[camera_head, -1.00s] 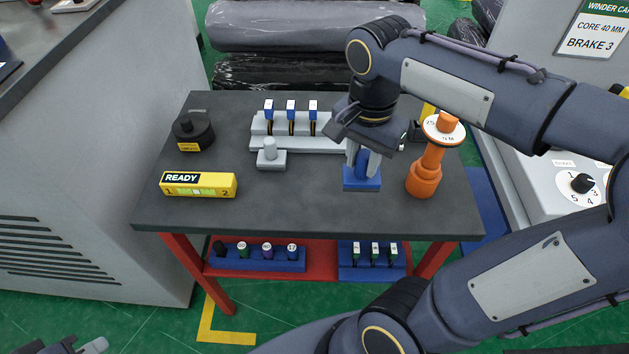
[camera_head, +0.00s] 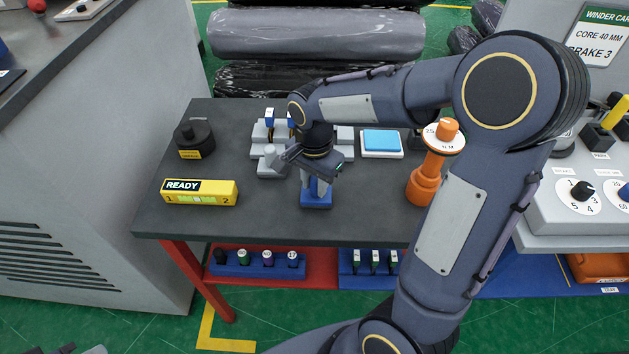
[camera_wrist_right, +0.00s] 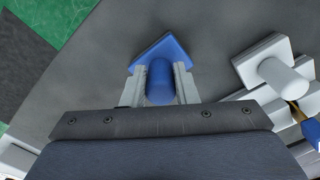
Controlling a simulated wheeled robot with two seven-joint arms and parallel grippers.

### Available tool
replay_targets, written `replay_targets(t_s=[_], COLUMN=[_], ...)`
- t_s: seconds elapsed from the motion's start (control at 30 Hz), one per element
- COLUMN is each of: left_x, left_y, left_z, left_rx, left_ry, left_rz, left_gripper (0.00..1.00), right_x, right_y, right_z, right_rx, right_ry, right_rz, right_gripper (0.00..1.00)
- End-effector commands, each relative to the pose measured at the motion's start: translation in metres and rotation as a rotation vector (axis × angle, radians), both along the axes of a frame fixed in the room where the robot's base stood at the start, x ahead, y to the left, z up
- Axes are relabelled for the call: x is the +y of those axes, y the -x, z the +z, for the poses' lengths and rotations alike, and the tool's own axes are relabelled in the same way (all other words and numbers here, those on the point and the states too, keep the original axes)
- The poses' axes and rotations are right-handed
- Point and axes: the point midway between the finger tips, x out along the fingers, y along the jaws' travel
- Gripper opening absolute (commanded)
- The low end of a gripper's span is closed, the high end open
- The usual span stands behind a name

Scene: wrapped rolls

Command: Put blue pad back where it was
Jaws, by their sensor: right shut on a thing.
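The blue pad (camera_head: 316,203) is a dark blue block with a round upright handle. My right gripper (camera_head: 317,186) points down with its fingers shut on the handle, one on each side. In the right wrist view the pad (camera_wrist_right: 160,47) sits between the finger tips (camera_wrist_right: 160,85). The pad is over the front middle of the dark table (camera_head: 260,220); I cannot tell whether it touches the top. A similar grey pad with a knob (camera_head: 271,162) stands to its left, apart from it. Only a sliver of my left gripper (camera_head: 68,349) shows at the bottom left edge.
A light-blue plate on a white base (camera_head: 381,141) lies at the back right. An orange post with a white disc (camera_head: 425,180) stands on the right. A yellow READY box (camera_head: 200,192) and a black round weight (camera_head: 194,138) are on the left. A grey rack (camera_head: 345,138) is partly hidden behind my wrist.

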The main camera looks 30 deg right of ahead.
Motion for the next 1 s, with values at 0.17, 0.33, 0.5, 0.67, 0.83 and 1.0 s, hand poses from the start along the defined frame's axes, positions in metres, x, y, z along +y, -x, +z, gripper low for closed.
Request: replay_targets(t_s=[0.17,0.33,0.5,0.67,0.83,1.0], left_x=[0.000,0.000,0.000,0.000,0.000,0.000], left_y=[0.000,0.000,0.000,0.000,0.000,0.000], left_z=[0.000,-0.003,-0.002,-0.002,0.002,0.003], left_rx=[0.000,0.000,0.000,0.000,0.000,0.000], left_ry=[0.000,0.000,0.000,0.000,0.000,0.000], left_rz=[0.000,0.000,0.000,0.000,0.000,0.000], left_gripper=[0.00,0.00,0.00,0.00,0.00,0.00], right_x=[0.000,0.000,0.000,0.000,0.000,0.000], right_y=[0.000,0.000,0.000,0.000,0.000,-0.001], right_z=[0.001,-0.004,-0.003,-0.003,0.003,0.026], right_rx=[-0.001,0.000,0.000,0.000,-0.001,-0.007], right_ry=[0.000,0.000,0.000,0.000,0.000,0.000], right_rz=[0.000,0.000,0.000,0.000,0.000,0.000], right_gripper=[0.08,0.28,0.48,0.48,0.48,0.48])
